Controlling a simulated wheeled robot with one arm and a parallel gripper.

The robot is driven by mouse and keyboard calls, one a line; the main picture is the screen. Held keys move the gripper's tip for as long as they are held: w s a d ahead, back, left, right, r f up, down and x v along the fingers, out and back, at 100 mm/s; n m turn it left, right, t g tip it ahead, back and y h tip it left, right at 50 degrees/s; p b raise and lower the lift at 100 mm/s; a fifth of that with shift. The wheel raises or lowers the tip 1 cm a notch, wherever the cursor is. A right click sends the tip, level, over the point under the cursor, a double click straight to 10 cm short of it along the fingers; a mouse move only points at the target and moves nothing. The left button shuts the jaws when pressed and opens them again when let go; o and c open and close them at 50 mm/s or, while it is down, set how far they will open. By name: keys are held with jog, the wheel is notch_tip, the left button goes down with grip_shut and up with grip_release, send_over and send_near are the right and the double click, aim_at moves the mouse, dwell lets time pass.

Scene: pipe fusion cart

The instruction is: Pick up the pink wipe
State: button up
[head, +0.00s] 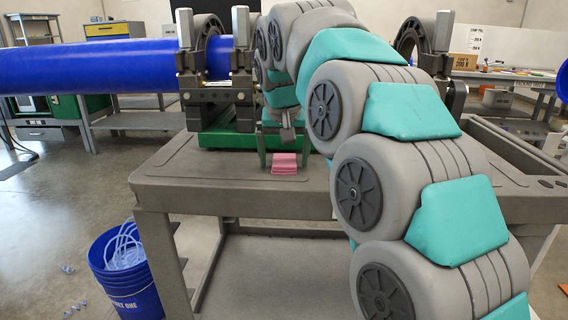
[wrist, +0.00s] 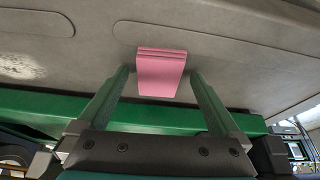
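The pink wipe (head: 284,163) is a small folded stack on the grey cart top, near the middle of the head view. In the wrist view the wipe (wrist: 161,72) shows at the upper middle, between and just past the fingertips. My gripper (head: 283,148) is open, with one green finger on each side of the wipe. In the wrist view the gripper (wrist: 160,82) has clear gaps between both fingers and the wipe. I see no contact with it. My arm covers part of the cart to the right.
A blue pipe (head: 90,66) is held in clamps (head: 213,70) on a green base (head: 222,137) behind the wipe. A blue bucket (head: 124,272) with clear tubing stands on the floor at left. The cart top (head: 200,168) left of the wipe is clear.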

aim_at(283, 161)
jog(key=c, duration=1.3)
jog(key=shift+c, duration=0.2)
jog(key=shift+r, duration=0.15)
jog(key=shift+r, duration=1.65)
jog(key=shift+s+a+b, duration=0.1)
jog(key=shift+s+b, duration=0.3)
jog(key=shift+s, duration=0.7)
jog(key=s+a+r+b, duration=0.1)
jog(key=s, duration=1.2)
jog(key=shift+s+a+r+b, duration=0.2)
jog(key=shift+s+a+b, duration=0.15)
jog(key=shift+b, duration=0.05)
